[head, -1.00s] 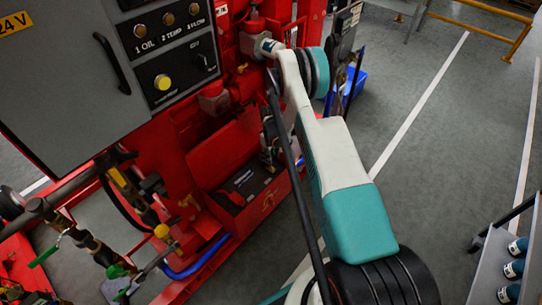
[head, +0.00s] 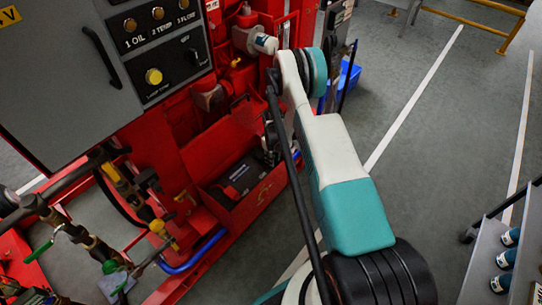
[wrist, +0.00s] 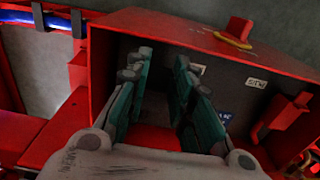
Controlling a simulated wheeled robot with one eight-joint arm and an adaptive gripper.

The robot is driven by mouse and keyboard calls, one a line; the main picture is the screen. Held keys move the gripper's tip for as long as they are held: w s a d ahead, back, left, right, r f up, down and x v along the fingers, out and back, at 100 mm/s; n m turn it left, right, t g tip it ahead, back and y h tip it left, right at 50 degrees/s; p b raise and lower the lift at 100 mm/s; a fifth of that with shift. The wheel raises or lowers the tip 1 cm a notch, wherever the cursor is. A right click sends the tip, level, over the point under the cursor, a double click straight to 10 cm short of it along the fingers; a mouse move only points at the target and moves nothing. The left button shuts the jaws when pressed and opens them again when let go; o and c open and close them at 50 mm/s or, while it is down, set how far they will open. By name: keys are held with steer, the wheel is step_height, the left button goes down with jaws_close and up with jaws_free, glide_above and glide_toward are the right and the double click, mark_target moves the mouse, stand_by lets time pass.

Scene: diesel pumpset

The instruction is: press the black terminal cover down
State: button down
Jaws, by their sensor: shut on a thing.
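In the head view a dark battery (head: 245,176) with a pale label sits in an open red box (head: 258,200) low on the red machine. My gripper is at the box's far right side there, mostly behind my arm. In the wrist view its teal fingers (wrist: 164,72) reach into the red box (wrist: 160,22), roughly parallel with a gap. A red piece (wrist: 156,138) shows between them near the palm. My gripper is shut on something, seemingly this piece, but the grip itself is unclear. The dark battery (wrist: 238,88) lies right of the fingers. I cannot make out the black terminal cover.
A grey control panel (head: 160,76) stands above left of the box. Pipes and valves (head: 95,240) are at lower left. Box walls stand close around the fingers. A shelf with bottles (head: 510,236) is at right; the grey floor (head: 430,150) is clear.

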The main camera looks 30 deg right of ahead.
steer(key=shift+s+d+f, duration=0.1)
steer(key=shift+s+f, duration=0.1)
steer(key=shift+s, duration=0.1)
steer(key=c, duration=1.4)
jaws_free()
steer(key=shift+r, duration=0.1)
steer(key=shift+w+r, duration=0.1)
steer(key=shift+r, duration=0.15)
step_height(320, 180, up, 11)
steer(key=shift+r, duration=0.2)
steer(key=shift+r, duration=0.1)
